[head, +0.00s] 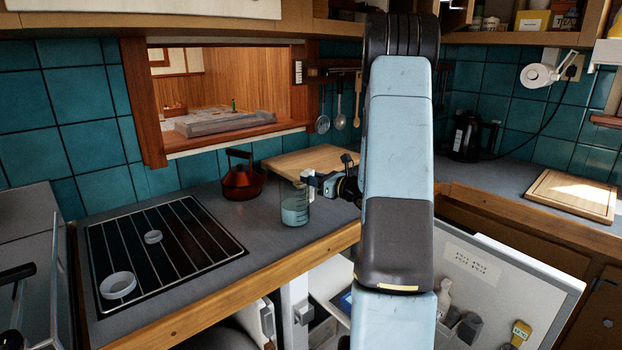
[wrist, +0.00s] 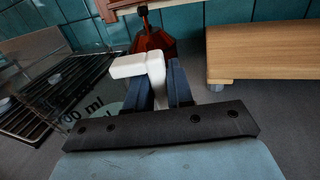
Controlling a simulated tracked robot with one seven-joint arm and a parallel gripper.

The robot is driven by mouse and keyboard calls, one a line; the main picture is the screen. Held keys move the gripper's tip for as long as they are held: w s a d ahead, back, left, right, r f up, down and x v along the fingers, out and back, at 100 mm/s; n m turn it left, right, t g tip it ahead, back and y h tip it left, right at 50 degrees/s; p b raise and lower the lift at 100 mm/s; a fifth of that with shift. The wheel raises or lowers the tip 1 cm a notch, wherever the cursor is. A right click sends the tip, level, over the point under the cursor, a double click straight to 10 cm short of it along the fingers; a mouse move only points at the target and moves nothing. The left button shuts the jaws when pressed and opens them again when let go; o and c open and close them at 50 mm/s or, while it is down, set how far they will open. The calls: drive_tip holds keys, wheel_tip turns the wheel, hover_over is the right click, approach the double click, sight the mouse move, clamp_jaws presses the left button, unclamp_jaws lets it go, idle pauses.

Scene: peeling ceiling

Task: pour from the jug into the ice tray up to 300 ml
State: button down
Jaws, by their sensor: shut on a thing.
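The clear measuring jug (head: 295,208) stands upright over the worktop in the head view, with pale liquid in its lower part. I cannot tell whether its base touches the worktop. My gripper (head: 324,184) is at the jug's right side, shut on its white handle. In the wrist view the handle (wrist: 154,70) sits between the dark blue fingers of my gripper (wrist: 161,88). Part of the jug's clear wall with "ml" marks (wrist: 90,108) shows to the left. I cannot pick out the ice tray in either view.
A dark hob (head: 165,247) with pale bars and two white rings lies left of the jug. A red-brown kettle (head: 241,180) stands behind it, a wooden board (head: 305,160) behind to the right. A black kettle (head: 468,136) stands far right. Bare worktop lies around the jug.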

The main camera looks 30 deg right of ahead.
drive_tip(key=shift+f, duration=0.2)
drive_tip(key=c, duration=0.9)
unclamp_jaws()
drive_tip(key=v, duration=0.9)
drive_tip(key=shift+s, duration=0.1)
